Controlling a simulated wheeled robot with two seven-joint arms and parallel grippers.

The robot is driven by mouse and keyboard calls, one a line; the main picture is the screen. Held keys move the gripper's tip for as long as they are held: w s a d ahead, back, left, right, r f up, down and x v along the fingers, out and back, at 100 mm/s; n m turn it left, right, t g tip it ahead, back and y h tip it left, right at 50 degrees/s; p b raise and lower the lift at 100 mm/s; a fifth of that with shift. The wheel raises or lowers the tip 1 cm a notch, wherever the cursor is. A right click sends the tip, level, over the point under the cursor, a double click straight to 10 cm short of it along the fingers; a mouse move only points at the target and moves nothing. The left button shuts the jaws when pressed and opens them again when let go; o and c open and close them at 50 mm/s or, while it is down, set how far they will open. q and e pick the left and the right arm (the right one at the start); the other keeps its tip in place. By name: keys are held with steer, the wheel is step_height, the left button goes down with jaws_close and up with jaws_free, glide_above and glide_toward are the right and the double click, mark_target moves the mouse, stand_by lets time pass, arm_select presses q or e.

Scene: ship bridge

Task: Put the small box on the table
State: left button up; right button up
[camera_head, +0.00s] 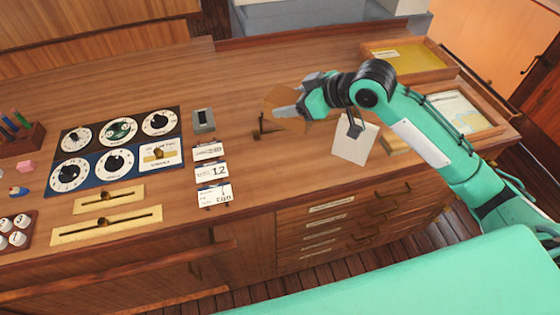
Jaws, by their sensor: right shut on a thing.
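A small brown box (282,97) shows at the tip of my right gripper (286,111), near the middle of the wooden table (235,75). The gripper is shut on it, and the gripper's fingers hide part of it. The box looks close above the table top, but I cannot tell whether it touches it. My right arm reaches in from the right side. My left gripper is not in view.
A dial panel (90,155), slider plates (108,223) and flip cards (212,172) lie to the left. A grey device (203,120) stands near them. A white card (355,143) and wooden trays (410,60) are to the right. The back middle of the table is clear.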

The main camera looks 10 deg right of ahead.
steer(key=shift+w+d+r, duration=0.1)
steer(key=shift+r, duration=0.1)
steer(key=shift+f, duration=0.3)
steer(key=shift+f+p, duration=2.4)
steer(key=shift+f, duration=7.15)
steer(key=shift+f, duration=0.1)
steer(key=o, duration=1.1)
